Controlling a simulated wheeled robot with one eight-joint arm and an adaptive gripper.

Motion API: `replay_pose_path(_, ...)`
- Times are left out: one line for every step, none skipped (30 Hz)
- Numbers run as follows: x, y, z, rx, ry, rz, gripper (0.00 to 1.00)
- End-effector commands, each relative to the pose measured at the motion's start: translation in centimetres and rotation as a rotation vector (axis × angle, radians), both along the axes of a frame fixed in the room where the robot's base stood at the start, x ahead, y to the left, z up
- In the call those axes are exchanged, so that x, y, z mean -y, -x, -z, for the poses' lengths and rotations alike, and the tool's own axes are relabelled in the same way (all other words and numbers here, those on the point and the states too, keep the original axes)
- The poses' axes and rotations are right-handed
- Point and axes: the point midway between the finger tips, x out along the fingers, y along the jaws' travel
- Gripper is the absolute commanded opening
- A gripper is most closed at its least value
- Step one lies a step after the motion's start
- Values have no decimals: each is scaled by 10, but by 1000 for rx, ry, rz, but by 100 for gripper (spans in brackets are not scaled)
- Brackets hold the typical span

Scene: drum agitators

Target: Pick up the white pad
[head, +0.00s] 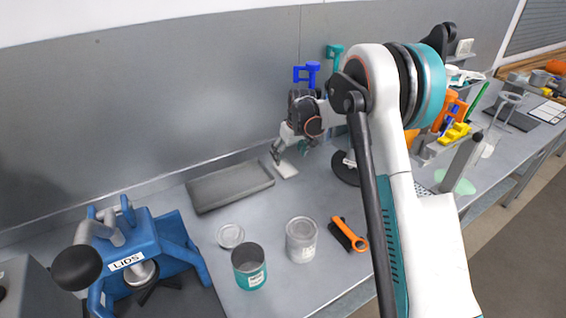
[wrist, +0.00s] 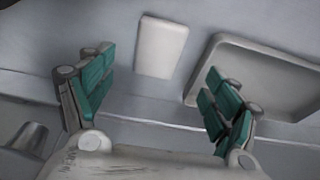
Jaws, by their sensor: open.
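The white pad (wrist: 160,47) is a flat, pale rectangle lying on the grey bench, seen whole in the wrist view between my gripper's two fingers and beyond their tips. In the head view the pad (head: 287,169) lies near the back wall, just right of the grey tray. My gripper (head: 277,156) is above the bench at the pad's left edge in the head view. In the wrist view my gripper (wrist: 155,85) is open, its green-padded fingers wide apart with nothing between them. It does not appear to touch the pad.
The shallow grey tray (head: 230,187) lies close beside the pad. A blue LIDS press (head: 140,262), a teal can (head: 249,266), a pale can (head: 301,240) and an orange-handled tool (head: 350,235) stand nearer the front. The wall is close behind.

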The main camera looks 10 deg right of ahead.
Motion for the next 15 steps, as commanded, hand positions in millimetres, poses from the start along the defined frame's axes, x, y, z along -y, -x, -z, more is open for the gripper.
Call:
replay_pose_path(0,-1,3,-2,0,-1,82)
replay_pose_path(0,-2,5,-2,-1,-2,82)
replay_pose_path(0,-3,9,-3,0,-2,82)
replay_pose_path(0,-4,12,-3,0,-2,82)
replay_pose_path(-1,-5,15,-3,0,-3,82)
replay_pose_path(-1,-6,19,-3,0,-3,82)
replay_pose_path(-1,-7,22,-3,0,-3,82)
replay_pose_path(-2,-7,25,-3,0,-3,82)
replay_pose_path(-2,-8,27,-3,0,-3,82)
replay_pose_path(-2,-9,29,-3,0,-3,82)
replay_pose_path(-2,-9,31,-3,0,-3,82)
replay_pose_path(-2,-10,33,-3,0,-3,82)
replay_pose_path(-2,-10,36,-3,0,-3,82)
replay_pose_path(-2,-11,40,-3,0,-3,82)
replay_pose_path(-3,-13,45,-3,0,-3,82)
